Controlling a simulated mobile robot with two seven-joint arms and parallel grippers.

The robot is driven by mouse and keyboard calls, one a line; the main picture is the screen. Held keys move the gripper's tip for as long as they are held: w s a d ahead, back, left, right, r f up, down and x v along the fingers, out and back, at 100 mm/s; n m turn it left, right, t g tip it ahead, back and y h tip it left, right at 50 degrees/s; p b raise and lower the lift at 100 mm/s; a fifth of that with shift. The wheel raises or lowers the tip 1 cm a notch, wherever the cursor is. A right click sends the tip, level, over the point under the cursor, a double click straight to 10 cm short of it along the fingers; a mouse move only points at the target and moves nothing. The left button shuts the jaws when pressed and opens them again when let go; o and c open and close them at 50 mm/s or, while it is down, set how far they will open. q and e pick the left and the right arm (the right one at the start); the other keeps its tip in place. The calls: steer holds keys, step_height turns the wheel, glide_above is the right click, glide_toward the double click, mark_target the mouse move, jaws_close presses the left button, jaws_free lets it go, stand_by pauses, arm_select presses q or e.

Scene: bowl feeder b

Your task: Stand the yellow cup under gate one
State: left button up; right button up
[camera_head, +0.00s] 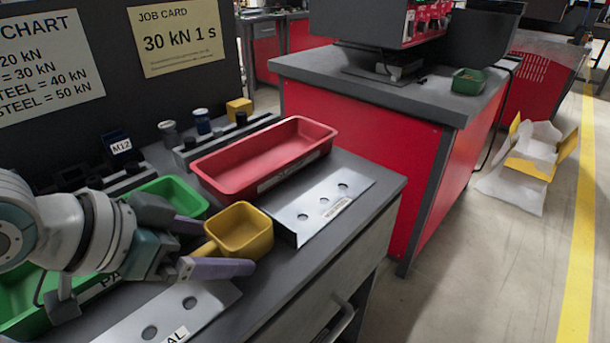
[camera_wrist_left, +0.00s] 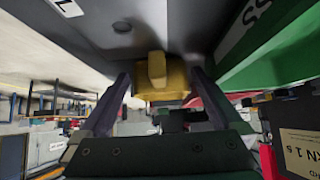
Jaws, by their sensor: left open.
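The yellow cup (camera_head: 245,229) is a square scoop-like cup with a handle, at the right edge of the green tray on the grey bench top. Its handle points left toward my left gripper (camera_head: 225,248). My left gripper is open, with one purple finger on each side of the handle. In the left wrist view the yellow cup (camera_wrist_left: 165,85) and its handle show between the two fingertips (camera_wrist_left: 158,90), with gaps on both sides. Whether a finger touches the handle cannot be told. I cannot make out a gate one. My right gripper is not in view.
A red tray (camera_head: 212,171) lies behind the cup, and a green tray (camera_head: 151,190) beside it. Metal plates with holes (camera_head: 353,186) (camera_head: 122,326) lie right and in front. A small yellow block (camera_head: 239,106) stands at the back. The bench's right edge is close.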

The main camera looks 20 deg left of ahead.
arm_select(q)
steer(key=c, duration=1.4)
steer(key=shift+r, duration=0.1)
steer(key=shift+c, duration=0.7)
steer(key=shift+r, duration=0.1)
